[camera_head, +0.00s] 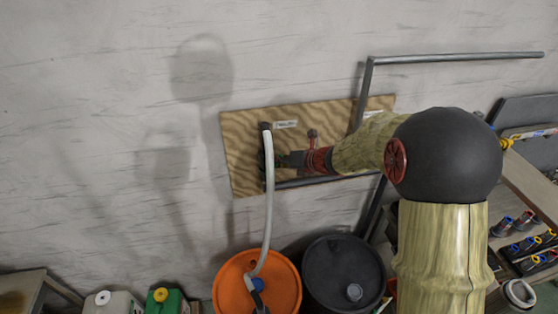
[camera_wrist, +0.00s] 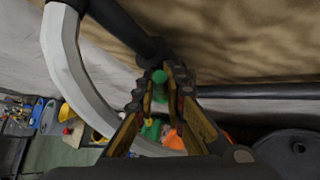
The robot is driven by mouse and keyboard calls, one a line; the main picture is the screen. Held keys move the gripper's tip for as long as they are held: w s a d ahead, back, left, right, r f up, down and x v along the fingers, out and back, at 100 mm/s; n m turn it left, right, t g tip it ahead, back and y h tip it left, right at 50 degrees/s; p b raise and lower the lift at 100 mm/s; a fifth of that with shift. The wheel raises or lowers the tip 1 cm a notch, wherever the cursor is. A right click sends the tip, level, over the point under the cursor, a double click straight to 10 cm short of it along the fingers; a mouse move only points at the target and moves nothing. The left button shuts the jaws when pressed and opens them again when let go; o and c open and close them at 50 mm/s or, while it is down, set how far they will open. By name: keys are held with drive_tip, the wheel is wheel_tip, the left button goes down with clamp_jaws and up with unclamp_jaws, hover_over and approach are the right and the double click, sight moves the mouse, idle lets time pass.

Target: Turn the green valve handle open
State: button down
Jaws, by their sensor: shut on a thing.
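The green valve handle (camera_wrist: 160,77) shows in the wrist view as a small green piece between my fingertips, beside a dark pipe. My gripper (camera_wrist: 164,74) is shut on it, with one finger on each side. In the head view my gripper (camera_head: 288,160) is at the wooden board (camera_head: 240,135) on the wall, just right of a pale hose. There the handle is hidden behind my gripper, and I cannot tell its angle.
The pale hose (camera_head: 268,190) hangs from a dark fitting into an orange drum (camera_head: 230,283). A black drum (camera_head: 340,262) stands to its right. A small red fitting (camera_head: 312,134) is on the board above my wrist. A grey pipe (camera_head: 450,57) runs along the wall.

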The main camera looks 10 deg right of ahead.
idle(0.4)
drive_tip(key=c, duration=1.8)
unclamp_jaws()
drive_tip(key=shift+c, duration=0.2)
drive_tip(key=v, duration=1.2)
drive_tip(key=shift+a, duration=0.1)
